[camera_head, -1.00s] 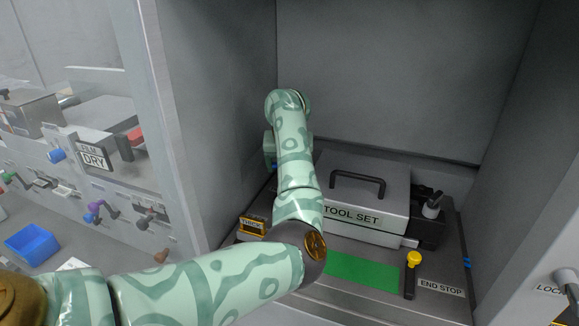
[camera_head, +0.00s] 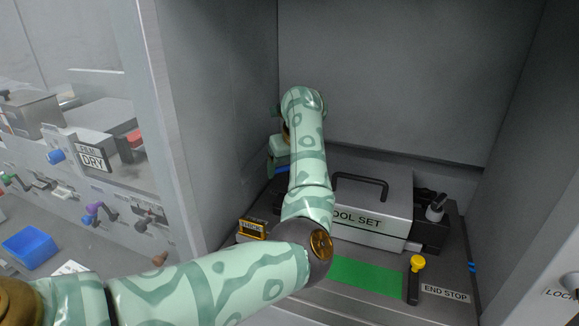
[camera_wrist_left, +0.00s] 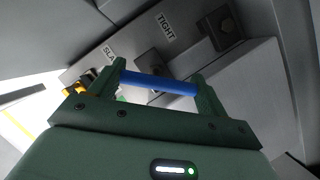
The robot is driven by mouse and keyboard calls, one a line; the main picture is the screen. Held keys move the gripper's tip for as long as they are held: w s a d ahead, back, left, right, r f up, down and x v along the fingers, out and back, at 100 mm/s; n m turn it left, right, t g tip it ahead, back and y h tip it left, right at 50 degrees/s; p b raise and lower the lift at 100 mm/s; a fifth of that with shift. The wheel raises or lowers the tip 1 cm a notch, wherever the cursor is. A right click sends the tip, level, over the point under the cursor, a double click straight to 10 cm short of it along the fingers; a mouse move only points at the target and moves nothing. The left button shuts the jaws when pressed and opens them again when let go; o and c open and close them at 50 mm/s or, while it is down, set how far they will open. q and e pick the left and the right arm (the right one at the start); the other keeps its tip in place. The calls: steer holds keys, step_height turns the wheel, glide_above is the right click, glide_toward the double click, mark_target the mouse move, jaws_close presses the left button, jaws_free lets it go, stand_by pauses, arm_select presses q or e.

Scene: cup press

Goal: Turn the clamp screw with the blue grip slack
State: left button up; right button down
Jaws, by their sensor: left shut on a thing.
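My left gripper (camera_wrist_left: 159,84) is shut on the blue grip (camera_wrist_left: 160,83) of the clamp screw. The grip is a blue bar lying between the two green fingers in the left wrist view. A TIGHT label (camera_wrist_left: 166,26) and a partly hidden label reading SLA (camera_wrist_left: 109,54) sit beyond the fingers. My right gripper is not in view.
A grey TOOL SET case (camera_head: 376,212) with a black handle stands right of my left forearm. The bay's left wall (camera_head: 215,120) is close to my gripper.

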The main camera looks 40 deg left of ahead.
arm_select(q)
steer(key=o, duration=1)
steer(key=p+v, duration=0.5)
steer(key=v, duration=1.1)
steer(key=shift+r+p, duration=0.15)
steer(key=shift+p, duration=0.15)
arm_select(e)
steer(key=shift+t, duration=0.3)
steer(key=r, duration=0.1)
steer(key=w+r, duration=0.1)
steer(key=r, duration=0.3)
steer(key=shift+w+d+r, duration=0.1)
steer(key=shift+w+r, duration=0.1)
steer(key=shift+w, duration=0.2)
